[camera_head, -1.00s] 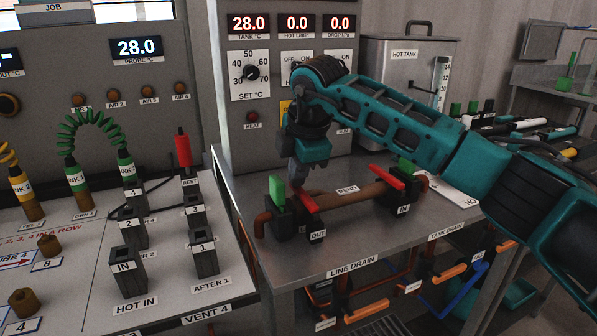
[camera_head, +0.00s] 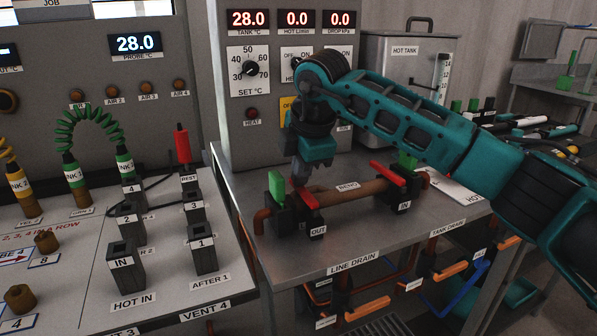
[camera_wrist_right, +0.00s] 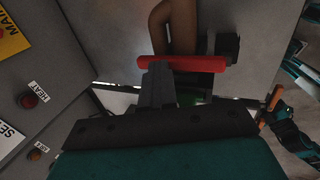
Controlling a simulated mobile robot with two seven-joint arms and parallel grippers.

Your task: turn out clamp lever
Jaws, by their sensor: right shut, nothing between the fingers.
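The OUT clamp (camera_head: 284,216) sits at the left end of the brown bend pipe (camera_head: 347,195) on the steel bench. It has a red lever (camera_head: 308,199) and an upright green part (camera_head: 277,183). The IN clamp (camera_head: 397,200) at the right end has a red lever (camera_head: 388,174) and a green part (camera_head: 408,160). My right gripper (camera_head: 299,178) points down, shut and empty, just above the OUT lever. In the right wrist view the shut fingers (camera_wrist_right: 158,85) reach the red lever (camera_wrist_right: 185,63); contact is unclear. My left gripper is out of view.
The control panel (camera_head: 263,120) rises close behind my right gripper. The hot tank (camera_head: 400,75) stands behind my arm. A white board (camera_head: 75,285) with black sockets (camera_head: 204,248) lies left.

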